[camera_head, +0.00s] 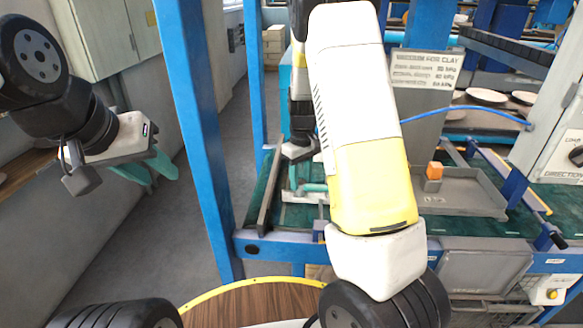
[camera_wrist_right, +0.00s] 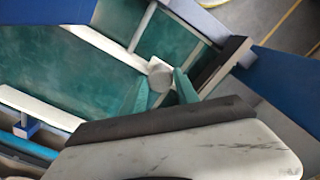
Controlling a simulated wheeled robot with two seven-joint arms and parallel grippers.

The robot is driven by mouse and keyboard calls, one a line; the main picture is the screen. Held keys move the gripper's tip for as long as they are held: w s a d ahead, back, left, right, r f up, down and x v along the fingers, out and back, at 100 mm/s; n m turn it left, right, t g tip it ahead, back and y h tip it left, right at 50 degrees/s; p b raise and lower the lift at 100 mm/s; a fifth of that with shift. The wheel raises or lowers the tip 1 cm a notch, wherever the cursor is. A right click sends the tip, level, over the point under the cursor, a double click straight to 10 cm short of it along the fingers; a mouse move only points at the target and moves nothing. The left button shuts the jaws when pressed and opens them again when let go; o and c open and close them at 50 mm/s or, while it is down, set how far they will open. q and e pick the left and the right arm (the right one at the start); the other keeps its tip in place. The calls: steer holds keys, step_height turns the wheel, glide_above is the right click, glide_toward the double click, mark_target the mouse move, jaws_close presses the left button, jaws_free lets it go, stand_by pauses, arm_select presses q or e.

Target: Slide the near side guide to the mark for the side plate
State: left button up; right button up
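The green belt (camera_head: 447,225) lies behind the blue frame in the head view, partly hidden by my right arm. A dark rail with a pale side (camera_wrist_right: 222,66) shows in the right wrist view; I cannot tell for certain that it is the near side guide. A round grey knob (camera_wrist_right: 160,74) on a pale block lies beside it. My right gripper (camera_wrist_right: 161,84) has its teal fingers apart, one on either side of the knob; contact is unclear. It is low over the belt in the head view (camera_head: 308,187). My left gripper (camera_head: 150,170) is open and empty, away from the belt. The side-plate mark is not discernible.
A blue post (camera_head: 195,130) stands between my left gripper and the belt. A sign (camera_head: 425,69) and plates (camera_head: 487,96) are behind. Grey floor is clear at the left.

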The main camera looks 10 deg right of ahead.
jaws_close()
stand_by(1.1)
